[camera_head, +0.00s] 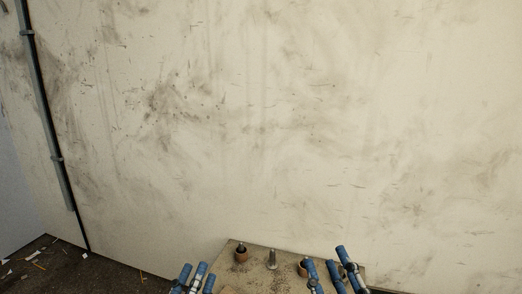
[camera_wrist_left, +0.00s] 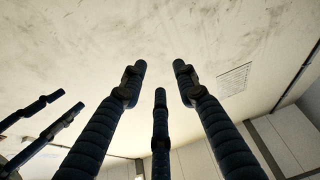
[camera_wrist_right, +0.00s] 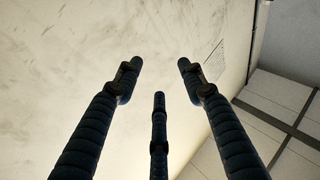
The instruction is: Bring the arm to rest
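My left gripper (camera_head: 198,271) is at the bottom edge of the head view, left of a worn board or table top. Its blue fingers point up and stand apart. In the left wrist view its three fingers (camera_wrist_left: 160,72) are spread with nothing between them. My right gripper (camera_head: 328,262) is at the bottom right of the head view, in front of the right part of the board. In the right wrist view its fingers (camera_wrist_right: 160,72) are also spread and empty. Most of both arms is out of the head view.
The board (camera_head: 228,250) carries a brown cup-like part (camera_head: 241,256), a grey peg (camera_head: 272,261) and another brown part (camera_head: 303,268), partly hidden by my right gripper. A stained wall (camera_head: 280,130) rises behind. Scraps litter the dark floor (camera_head: 60,270). A pipe (camera_head: 52,130) runs down the left.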

